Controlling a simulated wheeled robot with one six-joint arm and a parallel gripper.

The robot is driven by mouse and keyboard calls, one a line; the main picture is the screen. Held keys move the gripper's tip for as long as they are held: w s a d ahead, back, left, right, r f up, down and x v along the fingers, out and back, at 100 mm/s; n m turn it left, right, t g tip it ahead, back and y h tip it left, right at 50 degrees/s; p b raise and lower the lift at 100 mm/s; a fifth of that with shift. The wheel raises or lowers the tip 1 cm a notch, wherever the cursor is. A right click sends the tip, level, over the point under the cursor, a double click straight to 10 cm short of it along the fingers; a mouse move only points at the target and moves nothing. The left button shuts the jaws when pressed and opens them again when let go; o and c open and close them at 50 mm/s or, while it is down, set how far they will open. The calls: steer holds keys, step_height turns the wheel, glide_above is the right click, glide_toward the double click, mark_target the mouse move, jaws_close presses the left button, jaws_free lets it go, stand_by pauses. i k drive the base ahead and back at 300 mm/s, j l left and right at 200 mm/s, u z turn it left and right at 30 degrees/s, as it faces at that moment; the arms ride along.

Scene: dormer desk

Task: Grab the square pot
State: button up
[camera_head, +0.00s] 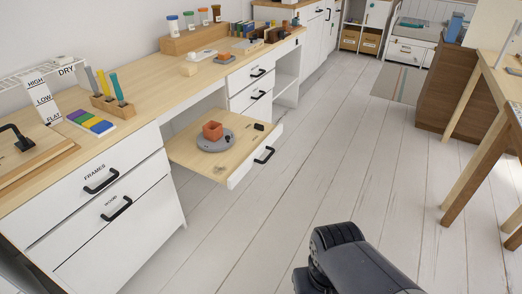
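A small reddish-brown square pot (212,131) sits upright on a round grey disc (215,143). The disc lies on a pulled-out wooden shelf or drawer board (190,153) of the desk at the left. A dark part of my arm (350,262) shows at the bottom, over the floor and well apart from the pot. My gripper's fingers do not show in this view.
A small dark object (259,127) lies near the board's right edge. The black drawer handle (264,155) sticks out in front. The long desktop (150,85) carries jars, tools and blocks. The plank floor (300,170) is clear. A wooden table (480,140) stands at the right.

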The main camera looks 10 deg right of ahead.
mark_target(213, 131)
steer(key=i+j+z, duration=0.2)
steer(key=i+j, duration=0.25)
steer(key=i+j+z, duration=0.2)
steer(key=i+j, duration=0.3)
steer(key=i+j+z, duration=0.2)
steer(key=i+j, duration=0.25)
steer(key=j, duration=0.15)
